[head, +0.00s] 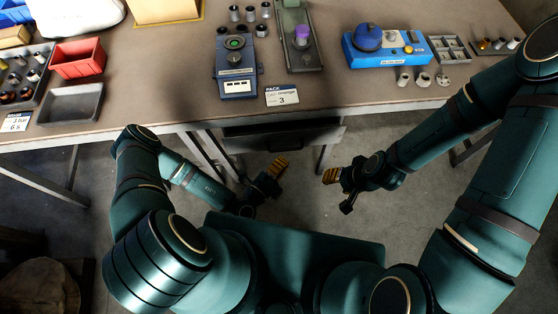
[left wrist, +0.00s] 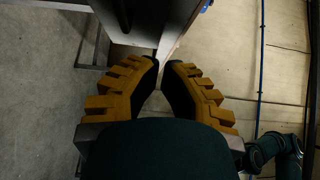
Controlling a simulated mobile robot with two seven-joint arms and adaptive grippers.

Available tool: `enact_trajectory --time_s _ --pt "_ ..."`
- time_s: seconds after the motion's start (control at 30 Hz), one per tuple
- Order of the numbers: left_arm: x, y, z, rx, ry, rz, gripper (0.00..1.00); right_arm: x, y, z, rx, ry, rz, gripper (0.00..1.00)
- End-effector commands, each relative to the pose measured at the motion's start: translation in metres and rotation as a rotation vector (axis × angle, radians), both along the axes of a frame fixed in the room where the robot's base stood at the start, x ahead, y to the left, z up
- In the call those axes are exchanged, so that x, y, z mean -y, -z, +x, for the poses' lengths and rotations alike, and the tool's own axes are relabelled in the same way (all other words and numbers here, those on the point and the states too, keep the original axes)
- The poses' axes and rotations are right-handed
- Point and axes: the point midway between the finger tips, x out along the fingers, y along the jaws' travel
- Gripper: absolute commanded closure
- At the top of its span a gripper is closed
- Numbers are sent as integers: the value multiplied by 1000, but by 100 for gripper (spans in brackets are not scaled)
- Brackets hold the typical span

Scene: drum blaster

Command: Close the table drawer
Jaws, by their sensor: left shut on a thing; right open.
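The dark table drawer (head: 290,136) sits under the front edge of the workbench and appears to stick out a little past it. Its dark box and a pale edge also show at the top of the left wrist view (left wrist: 140,20). My left gripper (head: 279,165) is below and in front of the drawer. In the left wrist view its yellow-ribbed fingers (left wrist: 160,68) come close together at the drawer's edge; the exact contact is hidden. My right gripper (head: 340,190) is open and empty, to the right of the left one and apart from the drawer.
The workbench (head: 180,85) carries a red bin (head: 78,58), a grey tray (head: 72,103), a blue-grey device (head: 236,65), a blue box with a round knob (head: 388,47) and several small metal parts. Table legs stand at both sides of the drawer. Floor in front is clear.

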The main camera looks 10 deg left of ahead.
Motion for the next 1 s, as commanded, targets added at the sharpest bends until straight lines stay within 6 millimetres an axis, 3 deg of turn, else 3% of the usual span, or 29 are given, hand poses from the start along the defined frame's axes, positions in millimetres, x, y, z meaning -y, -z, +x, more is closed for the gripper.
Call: enact_trajectory --time_s 0.33,0.5,0.7,1.0 --pt "32 0 61 1 2 0 100 -1 8 -2 -5 -4 1 53" --pt "21 0 84 3 1 3 100 -1 11 -3 -7 -6 2 53" --pt "17 0 95 1 2 2 100 -1 12 -4 -9 -8 3 53" --pt "17 0 96 0 2 0 100 -1 12 -4 -10 -8 2 53"
